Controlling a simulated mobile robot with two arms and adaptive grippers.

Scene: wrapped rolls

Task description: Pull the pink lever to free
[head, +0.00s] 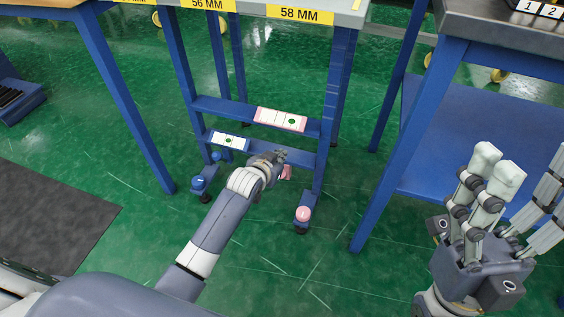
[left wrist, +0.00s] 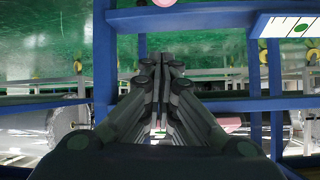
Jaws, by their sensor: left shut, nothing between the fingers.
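A pink round piece (head: 303,213) sits at the foot of the right blue leg of the stand, near the floor. A second small pink piece (head: 286,172) shows just beside my left fingers, partly hidden; I cannot tell which is the lever. The round piece shows cut off at the top edge of the left wrist view (left wrist: 163,2). My left gripper (head: 281,156) is shut and empty, in front of the stand's lower crossbar. I cannot tell whether it touches the pink piece. My right gripper (head: 521,172) is raised at the right, with fingers apart and empty.
Blue round pieces (head: 198,182) sit at the left leg's foot. A blue-legged table (head: 505,62) stands right. Green floor (head: 130,250) is open in front.

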